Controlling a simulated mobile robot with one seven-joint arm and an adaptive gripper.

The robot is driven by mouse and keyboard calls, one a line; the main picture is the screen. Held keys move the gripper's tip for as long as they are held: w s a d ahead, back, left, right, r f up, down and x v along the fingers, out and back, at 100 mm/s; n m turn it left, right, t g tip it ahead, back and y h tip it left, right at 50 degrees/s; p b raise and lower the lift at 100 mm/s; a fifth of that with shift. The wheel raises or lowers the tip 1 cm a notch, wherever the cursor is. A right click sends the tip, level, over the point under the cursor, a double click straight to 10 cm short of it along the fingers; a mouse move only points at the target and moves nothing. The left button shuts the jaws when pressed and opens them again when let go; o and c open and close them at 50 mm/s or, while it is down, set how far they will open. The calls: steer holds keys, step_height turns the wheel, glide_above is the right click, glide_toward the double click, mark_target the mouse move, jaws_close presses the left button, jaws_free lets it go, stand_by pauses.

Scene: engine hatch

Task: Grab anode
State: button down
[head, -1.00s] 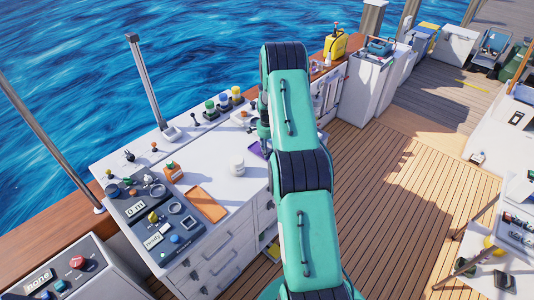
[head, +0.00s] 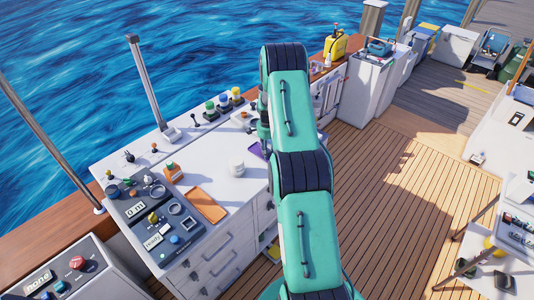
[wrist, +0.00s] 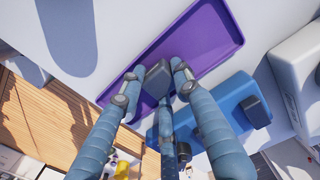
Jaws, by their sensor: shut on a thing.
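A small dark grey block (wrist: 157,80), which looks like the anode, sits between the fingertips of my gripper (wrist: 155,74) in the wrist view. My gripper is shut on it, over the purple tray (wrist: 208,42). Whether the block touches the tray is hard to tell. In the head view my arm hides the gripper and the block, and only a sliver of the purple tray (head: 255,149) shows beside the arm.
A blue object (wrist: 222,108) with a dark block stands beside the tray in the wrist view. On the white counter are an orange tray (head: 206,205), a white round jar (head: 237,169) and a control panel (head: 155,220). Wooden deck (head: 380,200) lies open to the right.

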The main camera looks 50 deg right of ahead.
steer(key=shift+r, duration=0.15)
steer(key=shift+r, duration=1.75)
steer(key=s+a, duration=0.3)
steer(key=s, duration=0.1)
steer(key=s+a+b, duration=0.1)
steer(key=s+a, duration=0.3)
steer(key=s+a+r, duration=0.1)
steer(key=s+a, duration=0.2)
steer(key=s, duration=0.1)
steer(key=shift+s+a+r, duration=0.1)
steer(key=shift+a, duration=0.05)
